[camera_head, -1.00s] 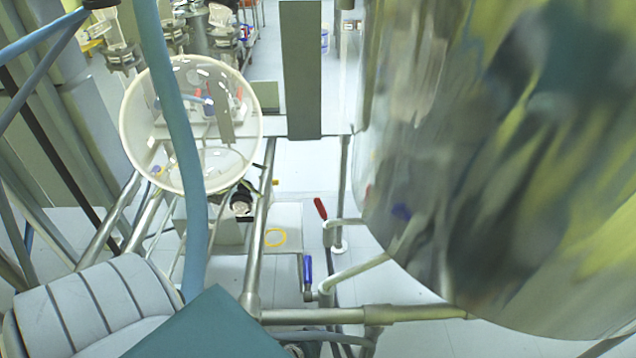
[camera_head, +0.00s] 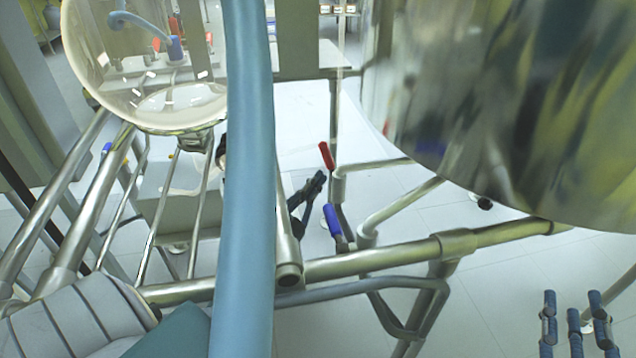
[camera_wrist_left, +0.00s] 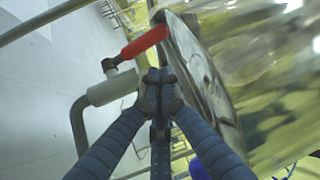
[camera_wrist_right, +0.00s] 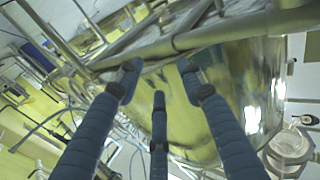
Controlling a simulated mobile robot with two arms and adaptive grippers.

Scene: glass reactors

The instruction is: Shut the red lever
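My left gripper (camera_head: 312,188), partly hidden in the head view, is close below the lever. In the left wrist view its fingertips (camera_wrist_left: 159,88) are together with nothing seen between them. I cannot tell whether they touch the lever. My right gripper (camera_head: 578,318) is at the lower right, its fingers (camera_wrist_right: 158,85) spread and empty.
A blue-handled valve (camera_head: 332,220) is close below the red one. Metal frame pipes (camera_head: 390,256) cross in front, and the shiny vessel (camera_head: 500,110) fills the upper right. A thick blue hose (camera_head: 250,180) blocks part of the head view. A glass bowl (camera_head: 150,105) is upper left.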

